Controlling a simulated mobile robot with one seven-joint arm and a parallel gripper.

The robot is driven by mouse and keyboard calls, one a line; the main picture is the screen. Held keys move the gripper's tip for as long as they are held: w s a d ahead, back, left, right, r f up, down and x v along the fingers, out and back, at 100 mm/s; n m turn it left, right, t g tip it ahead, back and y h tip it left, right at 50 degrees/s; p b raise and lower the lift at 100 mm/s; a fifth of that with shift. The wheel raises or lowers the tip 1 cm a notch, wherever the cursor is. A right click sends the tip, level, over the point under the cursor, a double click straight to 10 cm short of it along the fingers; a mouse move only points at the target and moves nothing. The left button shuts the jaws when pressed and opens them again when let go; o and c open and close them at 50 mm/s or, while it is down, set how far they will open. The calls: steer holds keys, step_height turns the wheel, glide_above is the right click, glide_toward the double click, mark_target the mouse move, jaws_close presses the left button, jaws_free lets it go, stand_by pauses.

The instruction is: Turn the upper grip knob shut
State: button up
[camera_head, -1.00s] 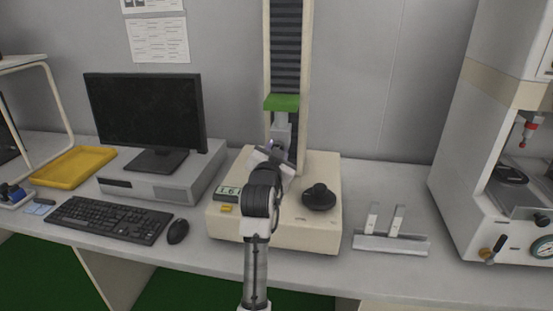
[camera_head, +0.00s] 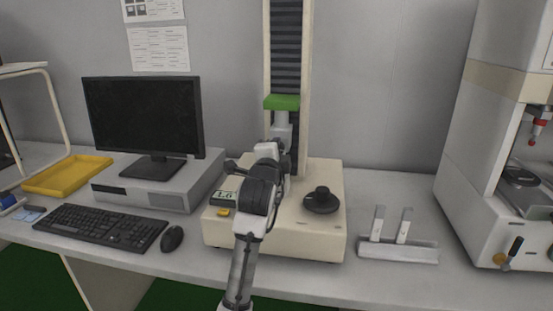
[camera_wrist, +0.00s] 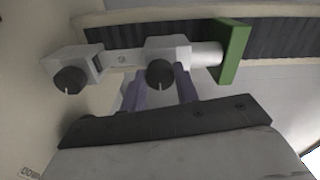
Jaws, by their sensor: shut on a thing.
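In the wrist view the testing machine's upper grip (camera_wrist: 168,43) is a grey block joined to a green block (camera_wrist: 234,52). Its round dark upper knob (camera_wrist: 160,74) has a white mark line. My gripper (camera_wrist: 161,82) has its two purple fingers on either side of this knob, shut on it. The lower grip (camera_wrist: 75,58) with a similar dark knob (camera_wrist: 68,80) is to the left, apart from my fingers. In the head view the green block (camera_head: 282,102) sits on the column above the grey upper grip (camera_head: 281,128); my wrist hides the knobs and fingertips.
A metal stand (camera_head: 398,250) is to the right. A monitor (camera_head: 145,115) and keyboard (camera_head: 100,226) are to the left.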

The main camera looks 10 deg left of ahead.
steer(key=m+b, duration=0.2)
steer(key=m, duration=0.3)
steer(key=shift+f+b, duration=0.1)
steer(key=shift+b, duration=0.2)
steer(key=shift+m, duration=0.4)
steer(key=o, duration=1)
steer(key=s, duration=0.4)
steer(key=s+b, duration=0.1)
steer(key=s, duration=0.4)
steer(key=s+a+b, duration=0.1)
steer(key=s, duration=0.3)
steer(key=shift+s, duration=0.4)
